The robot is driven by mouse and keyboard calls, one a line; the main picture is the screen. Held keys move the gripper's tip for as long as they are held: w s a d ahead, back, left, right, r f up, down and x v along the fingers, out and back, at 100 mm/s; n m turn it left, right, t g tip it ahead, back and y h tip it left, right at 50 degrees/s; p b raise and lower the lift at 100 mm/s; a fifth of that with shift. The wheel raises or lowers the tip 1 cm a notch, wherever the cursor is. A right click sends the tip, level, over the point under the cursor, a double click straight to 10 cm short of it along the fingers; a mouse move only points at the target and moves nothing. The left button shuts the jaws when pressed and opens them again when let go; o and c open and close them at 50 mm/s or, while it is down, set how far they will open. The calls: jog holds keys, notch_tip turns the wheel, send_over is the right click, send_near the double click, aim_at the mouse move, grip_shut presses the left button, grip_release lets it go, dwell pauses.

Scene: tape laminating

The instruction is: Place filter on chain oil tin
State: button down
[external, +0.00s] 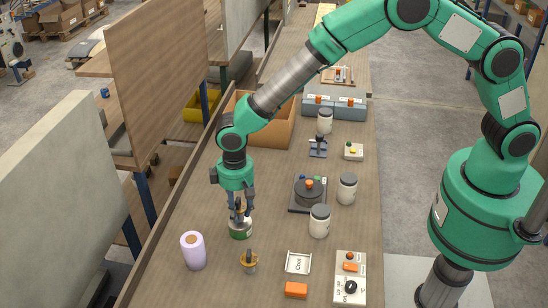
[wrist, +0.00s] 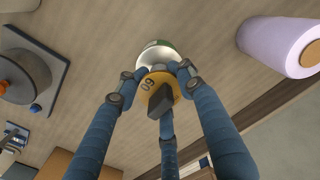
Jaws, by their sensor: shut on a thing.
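My gripper (external: 240,208) points down at the left-middle of the bench. Its blue fingers are shut on a yellow round piece with a dark upright grip and the marking "60", taken as the filter (wrist: 151,82), in the wrist view. A green and white tin (external: 240,232), taken as the chain oil tin, stands directly under it. It also shows beyond the filter in the wrist view (wrist: 157,50). The fingers and filter partly hide the tin's top. I cannot tell whether the filter touches the tin.
A lilac roll (external: 193,251) stands at front left. A similar yellow piece with a dark grip (external: 249,263) stands close in front of the tin. Grey-lidded jars (external: 319,222), a dark turntable (external: 308,193) and an orange block (external: 296,289) lie to the right. A cardboard box (external: 270,125) is behind.

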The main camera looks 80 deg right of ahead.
jog(key=shift+f, duration=0.15)
jog(key=c, duration=1.1)
grip_release()
notch_tip(320, 180, up, 12)
jog(key=shift+d+r+p, duration=0.1)
jog(key=shift+r+p, duration=0.1)
jog(key=shift+p, duration=0.2)
